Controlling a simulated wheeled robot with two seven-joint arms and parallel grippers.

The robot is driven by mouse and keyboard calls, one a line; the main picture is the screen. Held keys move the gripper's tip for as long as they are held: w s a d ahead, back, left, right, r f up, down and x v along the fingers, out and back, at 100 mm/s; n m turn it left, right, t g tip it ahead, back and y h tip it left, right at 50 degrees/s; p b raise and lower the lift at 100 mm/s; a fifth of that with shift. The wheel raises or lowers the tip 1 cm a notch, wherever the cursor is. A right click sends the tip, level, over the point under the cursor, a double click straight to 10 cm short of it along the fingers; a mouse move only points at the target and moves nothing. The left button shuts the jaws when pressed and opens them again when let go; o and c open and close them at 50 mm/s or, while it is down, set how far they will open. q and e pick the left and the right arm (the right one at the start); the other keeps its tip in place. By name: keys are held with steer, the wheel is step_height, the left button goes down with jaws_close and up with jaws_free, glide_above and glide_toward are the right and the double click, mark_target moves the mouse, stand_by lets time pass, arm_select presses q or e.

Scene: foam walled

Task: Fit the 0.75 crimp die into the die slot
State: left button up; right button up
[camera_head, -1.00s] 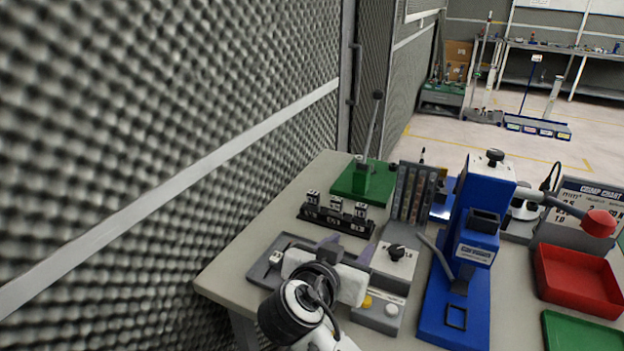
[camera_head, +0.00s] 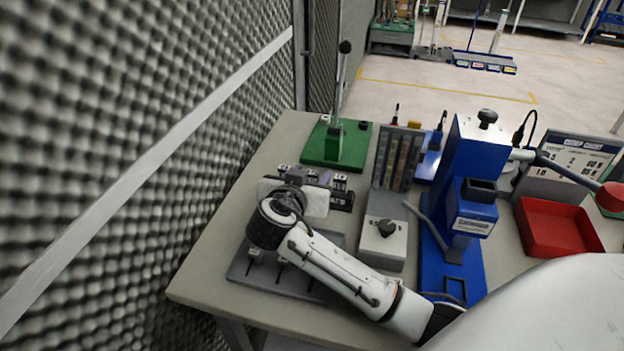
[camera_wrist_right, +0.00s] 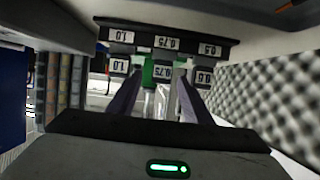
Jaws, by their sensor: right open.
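The black die rack (camera_head: 343,200) stands on the table and holds dies labelled 1.0 (camera_wrist_right: 119,66), 0.75 (camera_wrist_right: 162,71) and 0.5 (camera_wrist_right: 203,77). My right gripper (camera_head: 312,177) is over the rack and partly hides it in the head view. In the wrist view its fingers (camera_wrist_right: 160,92) are open, one on each side of the 0.75 die; I cannot tell whether they touch it. The blue press (camera_head: 470,170) stands to the right, with a square-framed recess (camera_head: 456,290) in its base; I cannot tell if this is the die slot. My left gripper is not in view.
A grey tray (camera_head: 240,268) lies under my right forearm. A green lever-press base (camera_head: 320,148) is behind the rack. A red bin (camera_head: 545,235) is at the right. The foam wall borders the left.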

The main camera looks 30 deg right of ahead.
steer(key=shift+x, duration=1.05)
steer(key=shift+a, duration=0.1)
steer(key=shift+c, duration=0.2)
jaws_close()
